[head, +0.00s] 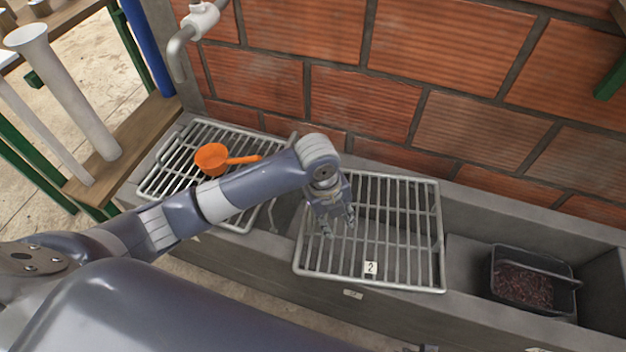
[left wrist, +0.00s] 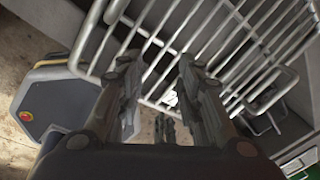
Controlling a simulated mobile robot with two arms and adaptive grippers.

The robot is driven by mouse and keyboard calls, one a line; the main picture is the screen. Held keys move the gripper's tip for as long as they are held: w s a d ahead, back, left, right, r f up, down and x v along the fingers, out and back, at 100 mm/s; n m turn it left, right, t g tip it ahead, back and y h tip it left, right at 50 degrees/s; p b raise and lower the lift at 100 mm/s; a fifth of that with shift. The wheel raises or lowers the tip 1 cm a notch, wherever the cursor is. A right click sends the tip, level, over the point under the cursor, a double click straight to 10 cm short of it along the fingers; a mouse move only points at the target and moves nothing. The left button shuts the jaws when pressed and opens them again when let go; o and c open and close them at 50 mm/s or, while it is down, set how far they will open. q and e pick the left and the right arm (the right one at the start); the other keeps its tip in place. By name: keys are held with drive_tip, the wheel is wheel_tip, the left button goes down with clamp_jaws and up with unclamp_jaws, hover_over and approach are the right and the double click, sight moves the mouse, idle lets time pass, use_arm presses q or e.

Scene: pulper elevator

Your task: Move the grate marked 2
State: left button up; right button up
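The grate marked 2 (head: 398,285) is a metal rack of parallel bars with a white tag (head: 370,268) near its front edge. It lies across the top of the concrete trough in the middle of the head view. My left gripper (head: 338,224) is over the left part of this grate, pointing down, with its fingers apart. In the left wrist view, the gripper (left wrist: 160,78) has its fingers spread and nothing is visibly held between them. Grate bars (left wrist: 220,50) show beyond the fingers; whether they touch is unclear.
Another grate (head: 181,140) lies at the left of the trough, with an orange scoop (head: 212,159) on it, partly behind my left arm. A dark basket (head: 533,278) with dark red contents sits in the right trough section. A brick wall (head: 455,65) stands behind.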

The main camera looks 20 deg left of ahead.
use_arm(q)
drive_tip(key=w+a+r+m, duration=0.1)
drive_tip(key=a+m, duration=0.1)
drive_tip(key=w+a+r+m+y, duration=0.1)
drive_tip(key=w+a+m, duration=0.1)
drive_tip(key=w+a+r+m+y, duration=0.1)
drive_tip(key=w+a+r, duration=0.1)
drive_tip(key=a, duration=0.1)
drive_tip(key=shift+w+m+g, duration=0.1)
drive_tip(key=shift+m+g, duration=0.2)
drive_tip(key=shift+m, duration=0.1)
drive_tip(key=shift+w+a+r+m, duration=0.2)
drive_tip(key=shift+a+r+m, duration=0.1)
drive_tip(key=shift+a, duration=0.05)
use_arm(e)
drive_tip(key=shift+r, duration=0.1)
use_arm(q)
drive_tip(key=shift+f, duration=0.15)
